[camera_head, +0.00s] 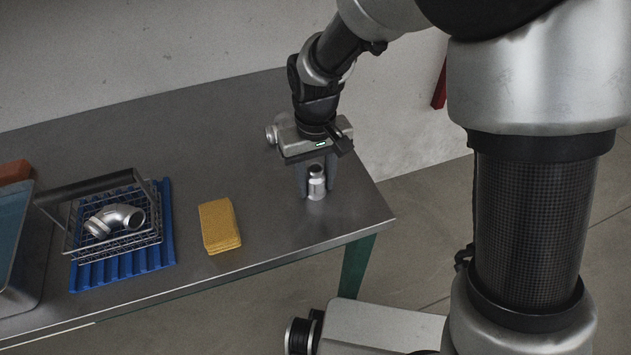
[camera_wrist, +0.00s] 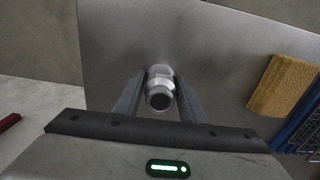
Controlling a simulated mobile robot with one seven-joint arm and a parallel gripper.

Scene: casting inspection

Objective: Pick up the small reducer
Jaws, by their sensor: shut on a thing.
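The small reducer (camera_head: 317,184) is a short grey metal fitting with a narrower top, upright at the right end of the metal table. In the wrist view the reducer (camera_wrist: 160,90) shows its round dark opening between the two fingers. My gripper (camera_head: 317,185) points down over it and is shut on it, one finger on each side. The gripper's fingers (camera_wrist: 160,97) also show in the wrist view. The reducer's base appears at or very near the table top; I cannot tell whether it touches.
A yellow sponge (camera_head: 219,226) lies left of my gripper. Further left a wire basket (camera_head: 158,232) holding a metal elbow (camera_head: 115,219) stands on a blue ribbed mat (camera_head: 168,255). A tray (camera_head: 12,240) and a reddish block (camera_head: 14,171) are at the far left. The table's (camera_head: 270,255) right edge is close.

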